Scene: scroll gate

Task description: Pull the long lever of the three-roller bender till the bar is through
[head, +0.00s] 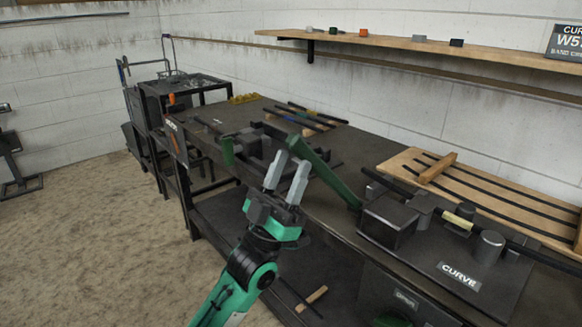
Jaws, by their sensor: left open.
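The bender (388,221) is a dark block with round rollers (487,247) on a black plate marked CURVE, at the right of the bench. A long black bar (528,253) with a pale yellow band runs across it. A long dark green lever (332,180) slants from near the block up and left over the bench. My left gripper (290,161) is open, its fingers pointing up toward the lever's upper left end. In this view the fingertips lie just below and beside that end; whether they touch it, I cannot tell. My right gripper is not in view.
A wooden rack (497,208) with dark rods lies behind the bender. More rods (305,118) and dark blocks lie farther back on the bench (345,160). A wooden shelf (400,43) with small blocks is on the wall. The floor at the left (90,230) is clear.

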